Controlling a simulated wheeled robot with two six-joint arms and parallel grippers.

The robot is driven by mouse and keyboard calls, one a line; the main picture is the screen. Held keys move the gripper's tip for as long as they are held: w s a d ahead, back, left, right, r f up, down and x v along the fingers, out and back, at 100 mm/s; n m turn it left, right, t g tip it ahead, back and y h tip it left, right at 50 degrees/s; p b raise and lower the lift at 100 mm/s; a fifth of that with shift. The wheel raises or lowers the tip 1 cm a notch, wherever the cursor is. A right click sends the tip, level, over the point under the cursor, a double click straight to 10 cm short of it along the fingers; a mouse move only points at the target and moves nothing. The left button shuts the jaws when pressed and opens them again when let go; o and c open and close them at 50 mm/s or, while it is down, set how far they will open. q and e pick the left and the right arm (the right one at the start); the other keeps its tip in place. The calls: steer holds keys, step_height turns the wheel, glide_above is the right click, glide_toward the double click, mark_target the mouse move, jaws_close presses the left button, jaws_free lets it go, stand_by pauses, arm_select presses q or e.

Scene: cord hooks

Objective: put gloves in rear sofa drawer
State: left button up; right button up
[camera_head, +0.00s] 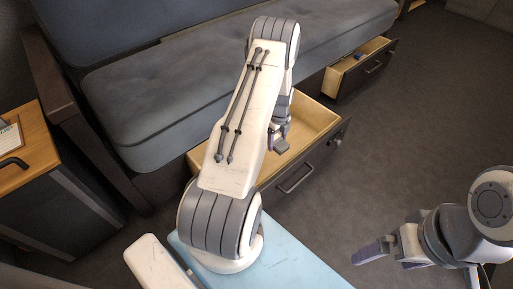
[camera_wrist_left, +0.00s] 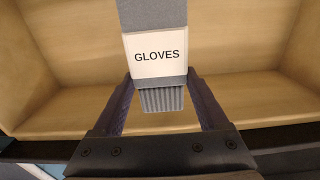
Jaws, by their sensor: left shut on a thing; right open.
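My left gripper (camera_head: 276,140) reaches down over the nearer open sofa drawer (camera_head: 315,119). In the left wrist view my left gripper (camera_wrist_left: 162,102) is shut on the gloves (camera_wrist_left: 157,55), a grey bundle with a white band reading GLOVES. The gloves are over the bare wooden inside of the drawer (camera_wrist_left: 75,60); I cannot tell whether they touch its floor. In the head view my arm hides part of this drawer. A farther sofa drawer (camera_head: 344,72) is also open. My right gripper (camera_head: 388,256) is open and empty, low over the floor at the right.
The blue-grey sofa (camera_head: 150,110) runs behind the drawers. A wooden-topped side cabinet (camera_head: 35,150) stands at the left with a dark-handled thing on it. A small blue thing (camera_head: 359,55) lies in the farther drawer. The dark carpet (camera_head: 430,110) at the right is clear.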

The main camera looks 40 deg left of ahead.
mark_target(275, 163)
arm_select(q)
steer(key=f+b, duration=0.2)
steer(key=f, duration=0.1)
steer(key=shift+w+a+f+b, duration=0.15)
steer(key=shift+w+f+b, duration=0.2)
steer(key=shift+f+b, duration=0.05)
step_height(275, 163, down, 10)
steer(key=b, duration=0.6)
steer(key=shift+r, duration=0.1)
steer(key=o, duration=1.3)
arm_select(e)
step_height(275, 163, down, 10)
steer(key=shift+w, duration=0.4)
arm_select(q)
steer(key=shift+r, duration=0.1)
step_height(275, 163, up, 12)
steer(key=p, duration=0.8)
steer(key=shift+r, duration=0.1)
arm_select(e)
step_height(275, 163, up, 8)
steer(key=shift+r, duration=0.15)
